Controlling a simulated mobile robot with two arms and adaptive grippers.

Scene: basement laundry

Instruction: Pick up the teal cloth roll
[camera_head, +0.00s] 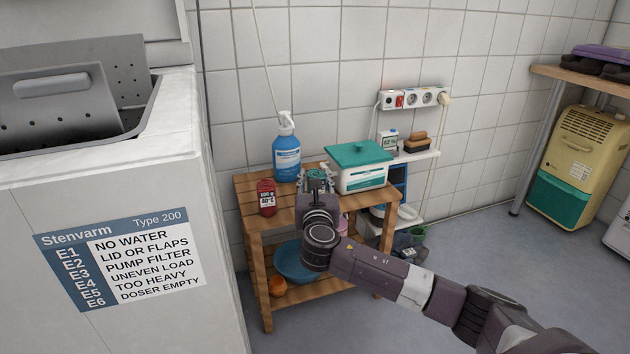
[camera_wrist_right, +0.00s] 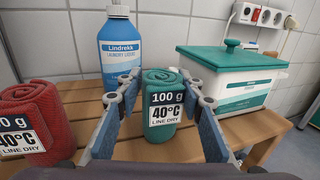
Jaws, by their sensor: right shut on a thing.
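The teal cloth roll (camera_wrist_right: 162,80) stands upright with a label reading "100 g 40°C LINE DRY". In the head view only its top (camera_head: 317,174) shows, behind my wrist. My right gripper (camera_wrist_right: 162,92) has a finger on each side of it and is shut on it. It also shows in the head view (camera_head: 317,184), over the slatted wooden table (camera_head: 250,188). I cannot tell whether the roll's base touches the slats. My left gripper is not in view.
A red cloth roll (camera_head: 266,197) stands left of the teal one. A blue laundry liquid bottle (camera_head: 286,158) stands behind, and a white box with a green lid (camera_head: 360,168) to the right. A washing machine (camera_head: 120,220) is at the left.

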